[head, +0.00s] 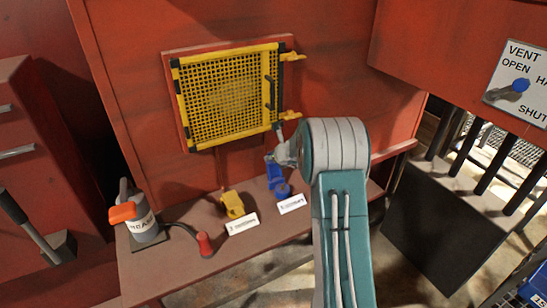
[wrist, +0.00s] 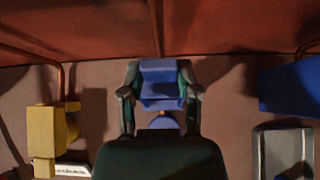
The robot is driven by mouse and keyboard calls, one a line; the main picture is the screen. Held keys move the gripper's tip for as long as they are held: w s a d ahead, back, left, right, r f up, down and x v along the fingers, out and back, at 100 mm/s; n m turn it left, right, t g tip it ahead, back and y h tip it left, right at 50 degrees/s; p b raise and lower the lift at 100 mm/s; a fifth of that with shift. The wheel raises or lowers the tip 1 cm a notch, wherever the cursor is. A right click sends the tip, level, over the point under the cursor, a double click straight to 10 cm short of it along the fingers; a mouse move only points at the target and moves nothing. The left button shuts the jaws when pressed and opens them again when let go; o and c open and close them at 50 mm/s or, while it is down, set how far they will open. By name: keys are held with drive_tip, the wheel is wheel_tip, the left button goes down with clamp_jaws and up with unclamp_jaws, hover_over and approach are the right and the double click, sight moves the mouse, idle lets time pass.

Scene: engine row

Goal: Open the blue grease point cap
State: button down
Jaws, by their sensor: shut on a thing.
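The blue grease point cap (head: 274,173) is at the back of the red ledge, above its blue base (head: 283,190). In the wrist view the blue cap (wrist: 160,82) sits between both fingers of my gripper (wrist: 160,95), which is shut on it. A rounded blue part (wrist: 163,119) shows just below the cap, partly hidden by my gripper body. In the head view my gripper (head: 285,155) reaches the cap from the upper right. The cap appears raised from the base, but I cannot tell how far it is turned.
A yellow grease point (head: 232,204) stands left of the blue one, with white labels (head: 291,204) in front. A grease can (head: 144,221) with a red-handled hose (head: 204,244) is further left. A yellow mesh guard (head: 225,93) is on the red wall behind.

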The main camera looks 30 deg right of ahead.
drive_tip(key=shift+w+r, duration=0.2)
drive_tip(key=shift+w, duration=0.45)
drive_tip(key=shift+c, duration=1.6)
unclamp_jaws()
drive_tip(key=shift+w, duration=0.1)
drive_tip(key=shift+f, duration=0.1)
drive_tip(key=shift+s, duration=0.2)
drive_tip(key=v, duration=1.1)
drive_tip(key=shift+s, duration=0.3)
